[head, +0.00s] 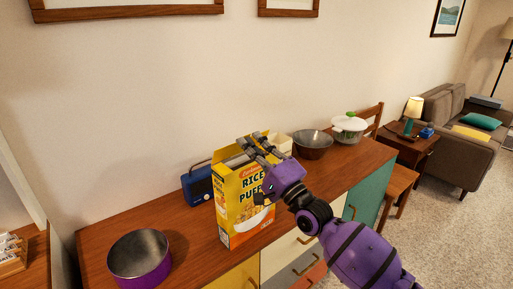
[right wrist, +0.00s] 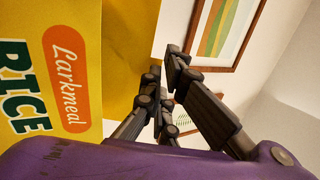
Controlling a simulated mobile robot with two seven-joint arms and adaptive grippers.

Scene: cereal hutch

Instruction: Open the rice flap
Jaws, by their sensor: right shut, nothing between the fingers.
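The yellow rice puffs box (head: 236,208) stands upright on the wooden hutch top. My right gripper (head: 251,142) is shut and empty at the top of the box, with its fingers reaching over the upper edge and hiding part of the top. In the right wrist view the box front (right wrist: 62,70) fills the left side, with a plain yellow panel (right wrist: 128,45) beside it. The shut fingers (right wrist: 168,68) are close to that panel's edge; contact cannot be told. How far the flap stands open is unclear. My left gripper is not in view.
A blue radio (head: 198,187) stands behind the box at left. A purple bowl (head: 140,258) is at the front left. A dark bowl (head: 312,145) and a white lidded pot (head: 348,129) stand at right. Bare wood lies between the purple bowl and the box.

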